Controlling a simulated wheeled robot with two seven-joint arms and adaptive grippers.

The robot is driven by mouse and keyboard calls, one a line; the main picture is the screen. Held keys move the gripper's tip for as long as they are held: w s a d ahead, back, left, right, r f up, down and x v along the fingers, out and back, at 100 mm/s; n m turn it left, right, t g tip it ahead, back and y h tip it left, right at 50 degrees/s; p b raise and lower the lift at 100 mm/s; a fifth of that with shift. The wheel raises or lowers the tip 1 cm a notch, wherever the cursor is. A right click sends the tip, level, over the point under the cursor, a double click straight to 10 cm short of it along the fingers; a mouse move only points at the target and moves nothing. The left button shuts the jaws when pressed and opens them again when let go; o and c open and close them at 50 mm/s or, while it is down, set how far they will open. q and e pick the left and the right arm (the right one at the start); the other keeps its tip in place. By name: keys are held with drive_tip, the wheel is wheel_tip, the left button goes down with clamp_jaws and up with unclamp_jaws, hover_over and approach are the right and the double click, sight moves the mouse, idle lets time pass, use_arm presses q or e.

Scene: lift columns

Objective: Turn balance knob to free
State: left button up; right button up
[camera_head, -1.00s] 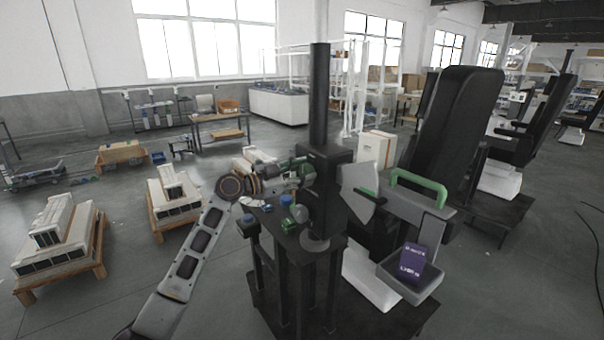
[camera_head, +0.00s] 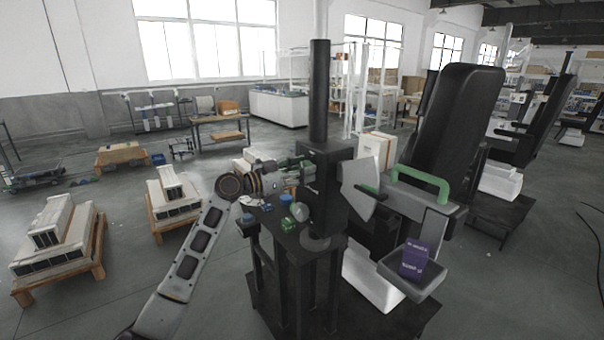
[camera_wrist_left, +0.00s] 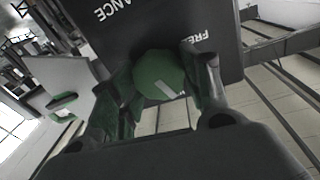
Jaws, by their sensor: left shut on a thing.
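The balance knob (camera_wrist_left: 160,76) is green and round with a white mark, seen in the left wrist view. It sits on a black housing (camera_wrist_left: 140,22) with white lettering; part of "BALANCE" and "FREE" shows, upside down in the view. The white mark lies on the knob's lower right part. My left gripper (camera_wrist_left: 165,95) has a finger on each side of the knob and is shut on it. In the head view my left gripper (camera_head: 298,167) reaches the left side of the column's black box (camera_head: 328,190); the knob is not distinct there. My right gripper is not in view.
A dark stand (camera_head: 280,234) with small blue and green items is below the gripper. Right of the column are a grey arm with a green handle (camera_head: 420,182) and a tray (camera_head: 420,287) holding a purple box (camera_head: 414,260). Floor at left is open between pallets.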

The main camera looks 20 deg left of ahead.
use_arm(q)
drive_tip(key=shift+f+n+t+y+p, duration=0.1)
drive_tip(key=shift+n+t+y+p, duration=0.65)
drive_tip(key=shift+n, duration=3.1)
drive_tip(key=shift+f+n+t+h+p, duration=0.2)
drive_tip(key=shift+n+p, duration=1.3)
drive_tip(key=shift+n, duration=2.35)
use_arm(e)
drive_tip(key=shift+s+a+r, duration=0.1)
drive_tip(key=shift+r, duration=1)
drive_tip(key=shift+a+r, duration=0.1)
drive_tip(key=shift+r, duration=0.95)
use_arm(q)
drive_tip(key=shift+r, duration=0.15)
